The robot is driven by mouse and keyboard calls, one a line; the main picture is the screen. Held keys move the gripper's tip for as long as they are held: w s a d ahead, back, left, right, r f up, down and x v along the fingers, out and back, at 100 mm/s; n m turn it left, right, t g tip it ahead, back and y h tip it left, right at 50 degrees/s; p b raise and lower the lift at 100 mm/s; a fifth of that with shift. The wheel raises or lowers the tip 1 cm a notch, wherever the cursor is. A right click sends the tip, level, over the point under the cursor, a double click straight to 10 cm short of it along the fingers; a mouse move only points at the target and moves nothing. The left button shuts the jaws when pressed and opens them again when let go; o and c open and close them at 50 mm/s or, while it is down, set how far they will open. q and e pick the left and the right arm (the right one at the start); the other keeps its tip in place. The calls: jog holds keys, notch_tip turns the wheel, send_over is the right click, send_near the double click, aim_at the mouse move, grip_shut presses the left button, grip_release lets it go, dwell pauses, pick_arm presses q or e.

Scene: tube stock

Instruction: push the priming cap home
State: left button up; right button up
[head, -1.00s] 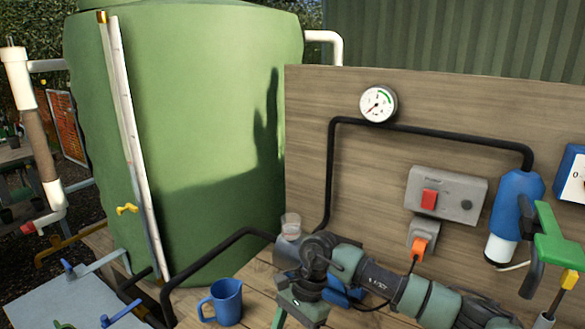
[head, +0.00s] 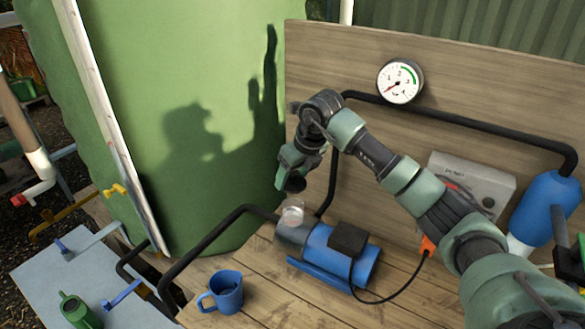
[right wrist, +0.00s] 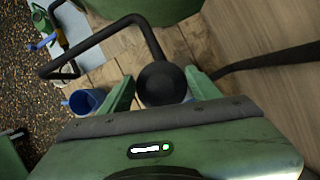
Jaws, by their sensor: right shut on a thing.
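The blue and grey pump (head: 330,253) sits on the wooden bench. A clear, cup-like priming port (head: 291,212) stands upright on its grey front end. My right gripper (head: 290,172) is above this port, pointing down, and is shut on the black priming cap (head: 295,185). In the right wrist view the round black cap (right wrist: 162,83) sits between the two green fingers of the gripper (right wrist: 160,90). The cap is held apart from the port in the head view. In the right wrist view the cap hides the port. My left gripper is not in view.
A blue mug (head: 226,292) stands left of the pump. Black pipes (head: 222,222) run from the pump. A gauge (head: 400,82), a switch box (head: 480,185) and a blue filter housing (head: 552,208) are on the wooden board (head: 330,55) behind. The green tank (head: 180,75) is at left.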

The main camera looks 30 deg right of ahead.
jog(key=shift+f, duration=0.35)
jog(key=shift+f+b, duration=0.3)
jog(key=shift+b, duration=0.15)
jog(key=shift+f+b, duration=0.95)
jog(key=shift+f, duration=0.95)
jog(key=shift+b, duration=0.4)
jog(key=shift+f+b, duration=0.5)
jog(key=shift+f, duration=0.15)
jog(key=shift+f+b, duration=0.15)
jog(key=shift+b, duration=0.15)
dwell(1.0)
dwell(0.4)
